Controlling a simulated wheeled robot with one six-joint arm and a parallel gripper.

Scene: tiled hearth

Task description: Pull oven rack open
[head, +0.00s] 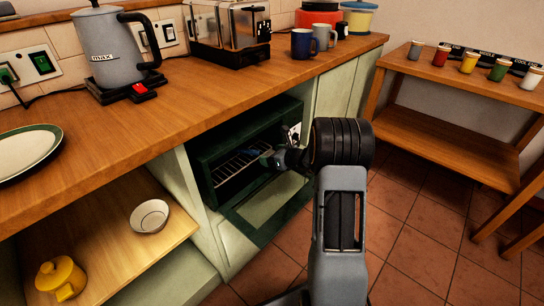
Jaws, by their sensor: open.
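The green oven (207,163) is built in below the wooden counter, and its door (262,207) hangs open and down. The wire oven rack (232,168) shows inside the oven cavity, its left part visible. My gripper (268,158) is at the oven opening, near the right end of the rack. It is open. My own wrist and arm hide the right side of the opening, and I cannot tell whether the fingers touch the rack.
The counter (200,85) above the oven carries a kettle (112,45), a toaster (230,30) and mugs (303,43). A lower shelf at left holds a white bowl (149,215) and a yellow pot (60,278). A wooden side table (450,80) stands right. Tiled floor lies clear between.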

